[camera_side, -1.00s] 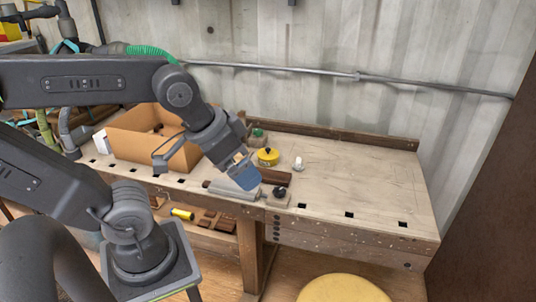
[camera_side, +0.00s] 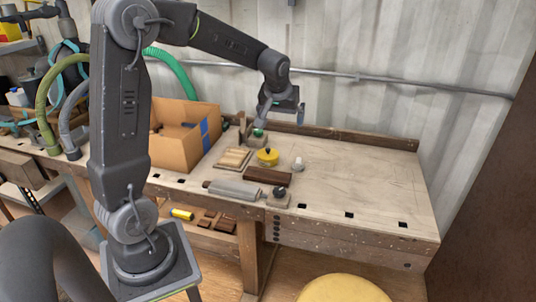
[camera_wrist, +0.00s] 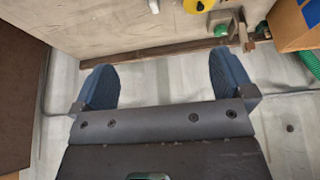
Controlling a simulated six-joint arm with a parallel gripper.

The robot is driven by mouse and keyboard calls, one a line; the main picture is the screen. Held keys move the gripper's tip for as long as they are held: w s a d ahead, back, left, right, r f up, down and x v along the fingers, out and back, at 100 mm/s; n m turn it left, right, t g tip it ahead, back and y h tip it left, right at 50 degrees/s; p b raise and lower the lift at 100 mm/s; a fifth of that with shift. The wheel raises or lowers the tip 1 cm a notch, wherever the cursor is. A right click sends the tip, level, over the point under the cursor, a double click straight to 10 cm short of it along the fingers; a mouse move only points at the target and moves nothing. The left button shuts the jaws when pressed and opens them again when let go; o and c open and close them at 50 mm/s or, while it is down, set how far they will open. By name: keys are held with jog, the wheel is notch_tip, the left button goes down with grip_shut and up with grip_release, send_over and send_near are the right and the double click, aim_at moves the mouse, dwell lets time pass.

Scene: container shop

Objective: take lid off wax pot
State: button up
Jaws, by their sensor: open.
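The wax pot (camera_side: 267,157) is a small round yellow tin with a dark knob on top. It stands upright on the workbench, between a small green-topped item and a white knob-like piece. Its yellow top also shows, cut off, at the upper edge of the wrist view (camera_wrist: 190,5). The seam between lid and pot is too small to make out. My gripper (camera_side: 285,106) is raised above the back of the bench, behind and above the pot, touching nothing. In the wrist view, my gripper's blue fingers (camera_wrist: 164,80) are wide apart with nothing between them.
A cardboard box (camera_side: 180,145) stands left of the pot. A dark brown block (camera_side: 267,175), a grey tool (camera_side: 235,190) and a dark knobbed piece (camera_side: 279,193) lie in front. A wooden ledge (camera_side: 350,138) runs along the back wall. The bench's right half is clear.

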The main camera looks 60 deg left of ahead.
jog(key=w+a+f+n+g, duration=0.1)
jog(key=w+a+f+n, duration=0.3)
jog(key=a+f, duration=0.8)
send_over(268, 148)
jog(key=s+d, duration=0.1)
jog(key=d, duration=0.2)
jog(key=shift+g+y, duration=0.3)
jog(key=shift+y, duration=0.1)
jog(key=f, duration=0.6)
jog(key=shift+s, duration=0.2)
jog(key=shift+a+x, duration=0.2)
jog(key=shift+x, duration=1.4)
jog(key=shift+a+x, duration=0.15)
jog(key=shift+x, duration=1.5)
jog(key=shift+r, duration=0.15)
jog(key=shift+c, duration=0.5)
jog(key=c, duration=0.4)
